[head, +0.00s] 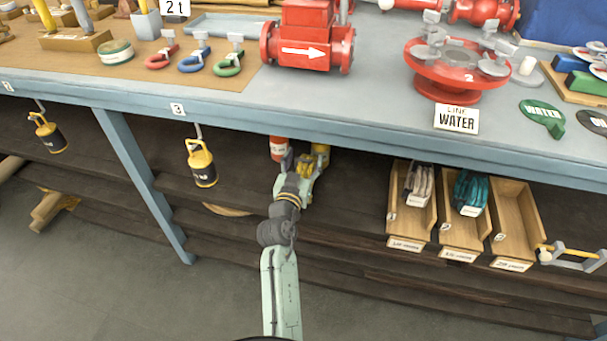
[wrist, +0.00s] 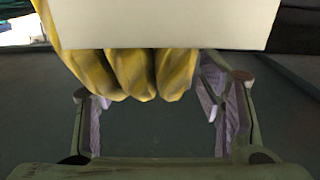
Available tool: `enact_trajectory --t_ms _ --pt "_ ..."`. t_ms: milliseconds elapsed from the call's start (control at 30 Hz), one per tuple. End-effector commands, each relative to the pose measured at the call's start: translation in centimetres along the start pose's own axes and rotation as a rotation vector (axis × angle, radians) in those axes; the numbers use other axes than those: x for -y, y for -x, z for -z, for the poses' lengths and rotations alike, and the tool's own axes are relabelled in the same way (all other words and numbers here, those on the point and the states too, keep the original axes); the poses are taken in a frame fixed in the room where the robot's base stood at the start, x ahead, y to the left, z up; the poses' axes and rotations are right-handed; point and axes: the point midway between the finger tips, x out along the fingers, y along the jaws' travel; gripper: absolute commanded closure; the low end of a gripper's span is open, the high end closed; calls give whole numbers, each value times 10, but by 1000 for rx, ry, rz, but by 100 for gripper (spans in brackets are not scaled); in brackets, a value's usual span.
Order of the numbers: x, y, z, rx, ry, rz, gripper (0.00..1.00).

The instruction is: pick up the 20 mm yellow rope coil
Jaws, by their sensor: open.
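The yellow rope coil (wrist: 125,75) shows close up in the wrist view, its thick strands hanging below a blank white card (wrist: 185,22) that covers its upper part. My gripper (wrist: 160,112) is open, one finger at each side of the picture. The lower ends of the strands show between the fingers, nearer the left one; I see no grip on them. In the head view my gripper (head: 304,167) is under the bench edge, beside some yellow (head: 320,150). I cannot tell there how much of that is the coil.
The bench edge (head: 250,118) runs above my gripper. A red cylinder (head: 278,148) hangs close to its left. A yellow-topped black weight (head: 202,163) hangs further left. At the right are wooden bins with grey coils (head: 419,184) and teal coils (head: 468,188), and an empty bin (head: 515,215).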

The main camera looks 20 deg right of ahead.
Motion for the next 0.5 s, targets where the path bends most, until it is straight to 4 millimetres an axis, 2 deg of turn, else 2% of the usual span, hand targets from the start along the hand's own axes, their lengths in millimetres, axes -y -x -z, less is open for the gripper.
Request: enact_trajectory --t_ms 233,500 --pt "0 -2 -1 0 1 1 38" --pt "0 -2 -1 0 1 1 56"
